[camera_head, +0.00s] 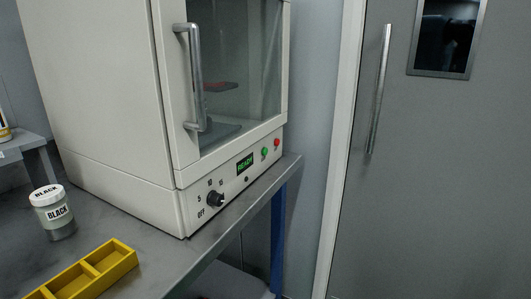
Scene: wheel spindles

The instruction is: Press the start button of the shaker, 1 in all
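The shaker (110,95) is a large cream cabinet on a grey bench, with a glass door (240,70) and a metal handle (192,80). The door looks shut. Its lower front panel holds a black knob (215,198) with a dial marked OFF, 5, 10 and 15, and a green-lit display (245,163) reading READY. Right of the display are a green button (265,152) and a red button (277,142). No label on either button can be read. Neither of my grippers is in view.
A jar labelled BLACK (53,212) and a yellow compartment tray (92,277) stand on the bench (165,255) in front and left of the shaker. A grey door (440,170) with a long handle is at the right. The bench edge runs close under the panel.

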